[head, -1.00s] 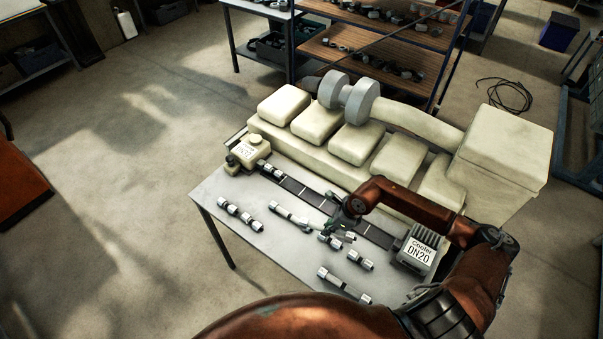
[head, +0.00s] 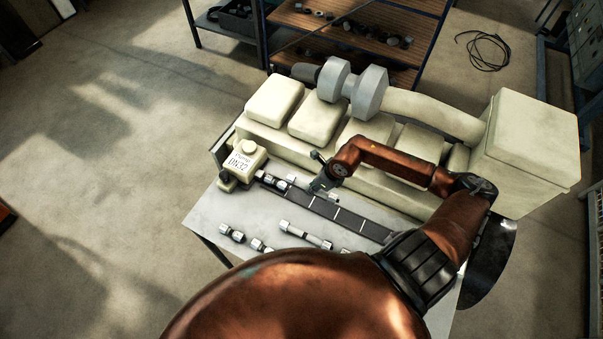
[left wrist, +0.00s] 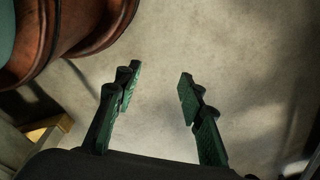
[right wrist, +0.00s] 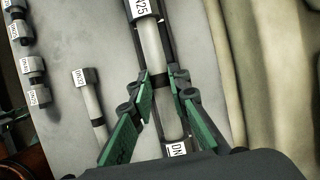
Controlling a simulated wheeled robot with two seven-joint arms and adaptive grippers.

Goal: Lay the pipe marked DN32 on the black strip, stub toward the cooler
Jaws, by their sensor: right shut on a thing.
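My right gripper (head: 320,182) is over the strip in the head view, shut on a pale pipe (right wrist: 153,52). In the right wrist view the pipe runs along the black strip (head: 350,220); whether it touches it I cannot tell. A label ending in 25 shows on a fitting at its far end; a near label shows only "DN". Another pipe (right wrist: 92,100) lies on the table beside the strip, its label small, seemingly DN32; it also shows in the head view (head: 305,235). My left gripper (left wrist: 159,75) is open and empty over the floor.
The pump (head: 243,162), marked DN32, stands at the strip's left end. A short dark-banded fitting (head: 271,182) sits beside it. Several fittings (head: 232,233) lie along the table's front. The cream engine block (head: 310,122) borders the strip behind.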

